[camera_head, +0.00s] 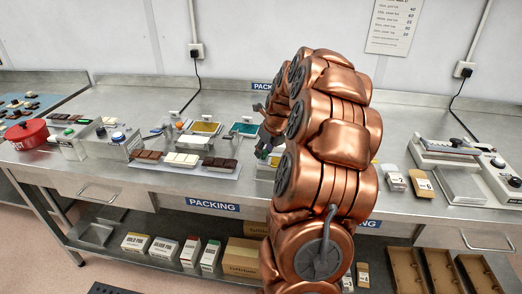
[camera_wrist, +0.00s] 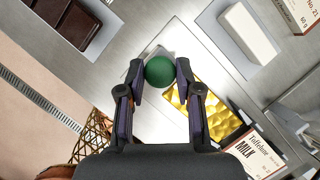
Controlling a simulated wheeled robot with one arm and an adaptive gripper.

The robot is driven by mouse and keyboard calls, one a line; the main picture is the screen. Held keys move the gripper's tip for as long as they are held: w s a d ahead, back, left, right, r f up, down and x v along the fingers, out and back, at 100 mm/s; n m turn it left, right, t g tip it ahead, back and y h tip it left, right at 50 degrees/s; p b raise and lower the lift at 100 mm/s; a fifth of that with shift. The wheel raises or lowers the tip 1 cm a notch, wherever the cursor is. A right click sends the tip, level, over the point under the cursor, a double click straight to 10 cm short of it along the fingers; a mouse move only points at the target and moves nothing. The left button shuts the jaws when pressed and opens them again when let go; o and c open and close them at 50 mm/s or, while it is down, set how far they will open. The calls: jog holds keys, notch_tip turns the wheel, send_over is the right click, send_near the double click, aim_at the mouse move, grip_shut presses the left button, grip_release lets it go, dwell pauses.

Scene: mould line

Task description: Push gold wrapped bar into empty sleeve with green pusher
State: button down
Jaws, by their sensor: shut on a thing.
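The green pusher (camera_wrist: 159,70) shows as a round green knob in the wrist view. The gold wrapped bar (camera_wrist: 212,108) lies just right of the knob, partly behind my right finger. A white sleeve marked MILK (camera_wrist: 258,152) lies beyond the bar at lower right. Its open end is not clear, so I cannot tell whether the bar has entered it. In the head view my copper arm hides most of this spot.
A white bar (camera_wrist: 250,32) in a tray and another carton (camera_wrist: 304,14) lie at upper right in the wrist view. A dark chocolate bar (camera_wrist: 68,22) is at upper left. In the head view a red pot (camera_head: 27,134) stands at left and a sealer-like machine (camera_head: 447,150) at right.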

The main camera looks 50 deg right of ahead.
jog(key=s+d+b, duration=0.1)
jog(key=s+d, duration=0.1)
jog(key=s, duration=0.1)
jog(key=s+d+b, duration=0.1)
jog(key=s+d, duration=0.2)
jog(key=s, duration=0.1)
jog(key=s+d, duration=0.3)
jog(key=s, duration=0.1)
jog(key=shift+s+b, duration=0.15)
jog(key=shift+b, duration=0.25)
jog(key=c, duration=0.8)
grip_release()
jog(key=shift+s+d, duration=0.1)
jog(key=shift+s, duration=0.05)
jog(key=v, duration=1.2)
